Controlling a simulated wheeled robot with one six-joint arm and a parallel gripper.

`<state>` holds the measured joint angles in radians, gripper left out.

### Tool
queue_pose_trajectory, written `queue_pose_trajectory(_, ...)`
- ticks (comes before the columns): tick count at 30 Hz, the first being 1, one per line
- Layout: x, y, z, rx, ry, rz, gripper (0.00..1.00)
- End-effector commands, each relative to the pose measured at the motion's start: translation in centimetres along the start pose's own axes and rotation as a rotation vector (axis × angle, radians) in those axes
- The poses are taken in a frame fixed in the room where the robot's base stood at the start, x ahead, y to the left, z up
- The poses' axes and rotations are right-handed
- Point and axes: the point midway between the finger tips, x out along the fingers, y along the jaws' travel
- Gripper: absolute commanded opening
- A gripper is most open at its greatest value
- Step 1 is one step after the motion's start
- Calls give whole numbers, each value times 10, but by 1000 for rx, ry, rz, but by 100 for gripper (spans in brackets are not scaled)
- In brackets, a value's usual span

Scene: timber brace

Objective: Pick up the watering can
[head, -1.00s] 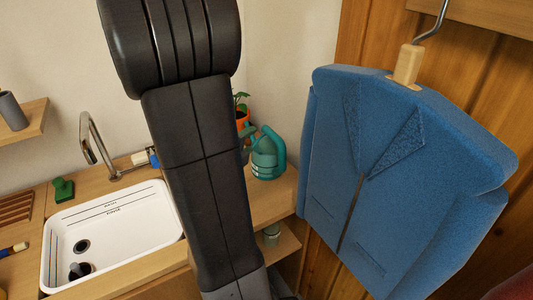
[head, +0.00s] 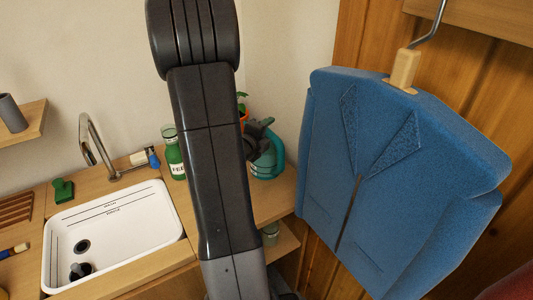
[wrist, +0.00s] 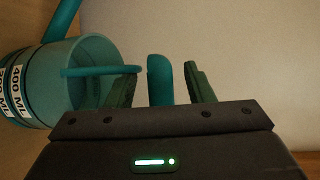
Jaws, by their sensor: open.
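The teal watering can (head: 268,168) stands on the wooden counter in the back corner, partly hidden behind my arm in the head view. In the wrist view its round body (wrist: 48,72) is at the left, with white "400 ML" labels. Its upright handle (wrist: 160,82) shows between the two fingers of my gripper (wrist: 160,70). The gripper is open, with one finger on each side of the handle and a visible gap on both sides. In the head view the dark end of my arm is beside the can, and the fingers are hard to make out.
An orange plant pot (head: 242,116) is behind the can, mostly hidden by my arm. A green bottle (head: 174,158) stands left of my arm, near the white sink (head: 120,238). A large blue jacket (head: 400,170) hangs close on the right.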

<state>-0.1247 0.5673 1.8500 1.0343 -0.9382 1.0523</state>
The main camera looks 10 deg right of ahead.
Motion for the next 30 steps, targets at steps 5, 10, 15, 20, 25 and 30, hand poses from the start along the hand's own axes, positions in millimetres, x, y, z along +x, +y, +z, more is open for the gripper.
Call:
queue_pose_trajectory(5, 0, 0, 0, 0, 0, 0, 48)
queue_pose_trajectory(10, 0, 0, 0, 0, 0, 0, 20)
queue_pose_trajectory(15, 0, 0, 0, 0, 0, 0, 0)
queue_pose_trajectory(20, 0, -1, 0, 1, 0, -1, 0)
queue_pose_trajectory(25, 0, -4, 1, 3, 0, -2, 0)
queue_pose_trajectory(30, -4, -25, 2, 5, -1, -6, 0)
